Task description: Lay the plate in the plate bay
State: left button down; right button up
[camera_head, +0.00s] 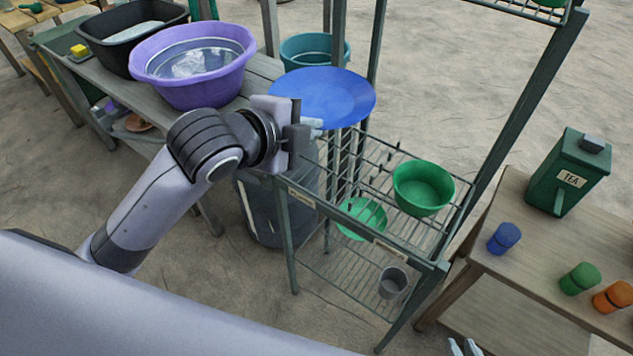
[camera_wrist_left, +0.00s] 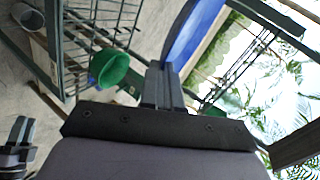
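The blue plate (camera_head: 335,92) is held by its near edge, roughly flat in the head view, above the left part of a green metal rack (camera_head: 285,225). It also shows as a blue band in the left wrist view (camera_wrist_left: 192,32). My left gripper (camera_head: 312,125) is shut on the plate's edge. Upright wire dividers (camera_head: 345,170) stand in the rack below the plate; they look like the plate bay, but the label (camera_head: 302,198) is too small to read. The plate is apart from the dividers. My right gripper (camera_head: 465,347) shows only its fingertips, slightly apart and empty, at the bottom edge.
A green bowl (camera_head: 422,188) sits on the rack's right, with a green dish (camera_head: 362,218) and a grey cup (camera_head: 392,283) lower down. Rack posts rise beside the plate. A purple basin (camera_head: 193,64) stands left; a table with a tea tin (camera_head: 567,172) stands right.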

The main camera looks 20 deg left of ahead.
pick_arm(q)
notch_tip(320, 180, down, 19)
jog(key=b, duration=0.3)
jog(key=shift+f, duration=0.15)
jog(key=shift+f, duration=0.15)
jog(key=c, duration=1.4)
grip_release()
jog(key=shift+o, duration=0.2)
